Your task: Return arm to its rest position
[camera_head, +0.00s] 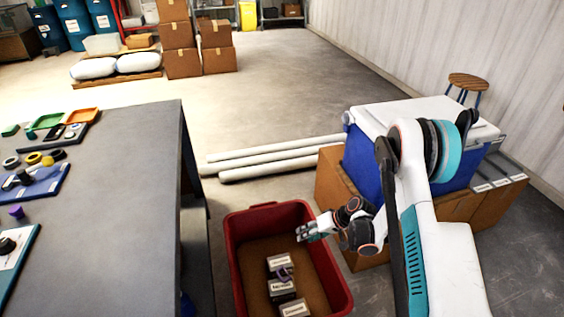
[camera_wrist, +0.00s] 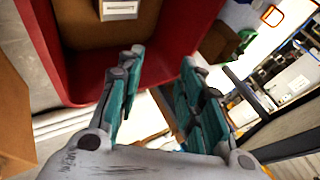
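My gripper (camera_head: 312,230) is at the right rim of a red bin (camera_head: 237,262) in the head view, with my arm reaching in from the right. In the wrist view the two teal fingers of my gripper (camera_wrist: 155,92) stand apart with nothing between them. The red bin also shows in the wrist view (camera_wrist: 85,72), beyond the fingers. Inside the bin, on a brown bottom, lie several labelled grey blocks (camera_head: 282,290). A small purple piece lies among them.
A grey table (camera_head: 120,190) with trays and small parts stands at the left. A blue cooler with a white lid (camera_head: 362,160) on cardboard boxes stands behind my arm. White pipes (camera_head: 270,160) lie on the floor. The floor beyond is open.

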